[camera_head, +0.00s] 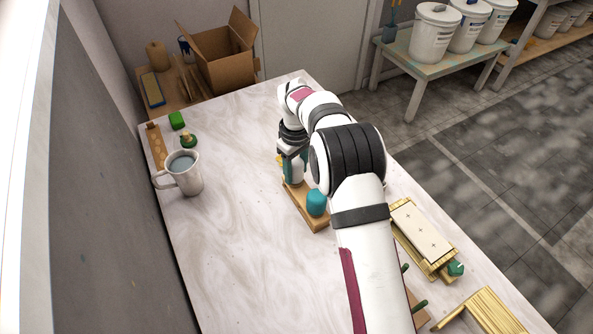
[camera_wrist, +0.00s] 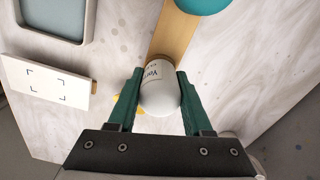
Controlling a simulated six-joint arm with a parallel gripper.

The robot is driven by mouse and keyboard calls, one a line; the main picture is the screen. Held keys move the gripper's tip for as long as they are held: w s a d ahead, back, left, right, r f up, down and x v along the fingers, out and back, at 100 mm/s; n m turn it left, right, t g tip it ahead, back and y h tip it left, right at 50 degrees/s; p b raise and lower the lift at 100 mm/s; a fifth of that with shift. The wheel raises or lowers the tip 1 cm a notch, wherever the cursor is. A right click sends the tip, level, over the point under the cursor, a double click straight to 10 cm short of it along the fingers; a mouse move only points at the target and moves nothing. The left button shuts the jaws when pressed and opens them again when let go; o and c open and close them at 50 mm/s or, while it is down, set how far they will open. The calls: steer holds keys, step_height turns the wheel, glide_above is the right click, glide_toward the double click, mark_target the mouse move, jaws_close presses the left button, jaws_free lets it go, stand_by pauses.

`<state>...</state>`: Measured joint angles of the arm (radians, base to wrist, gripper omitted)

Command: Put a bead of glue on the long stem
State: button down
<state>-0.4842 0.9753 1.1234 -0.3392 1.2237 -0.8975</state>
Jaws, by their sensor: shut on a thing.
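My gripper (camera_wrist: 158,74) is shut on a white bottle (camera_wrist: 159,97) with dark lettering, its green fingers on either side. The bottle is over or on a narrow wooden board (camera_wrist: 176,30); whether it touches the board cannot be told. In the head view my gripper (camera_head: 290,152) is partly hidden by my arm, above the far end of that board (camera_head: 305,215). A teal object (camera_head: 317,203) stands on the board's near end. Green stems (camera_head: 419,306) stick out beside my arm at the lower right; their lengths and base are mostly hidden.
A framed pale panel (camera_head: 420,228) and a slatted wooden rack (camera_head: 487,312) lie at the right. The marble tabletop's left-middle is clear.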

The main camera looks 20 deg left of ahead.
steer(key=shift+r, duration=6.5)
steer(key=s+d+r+m, duration=0.2)
steer(key=s+d+r, duration=0.25)
steer(key=d, duration=0.45)
steer(key=s+d+r+m, duration=0.1)
steer(key=s+d+r, duration=0.35)
steer(key=d, duration=0.45)
steer(key=s+d+m, duration=0.3)
steer(key=s+d, duration=0.5)
steer(key=s, duration=0.4)
steer(key=shift+s+r, duration=0.2)
steer(key=shift+s, duration=0.05)
steer(key=shift+f, duration=1.95)
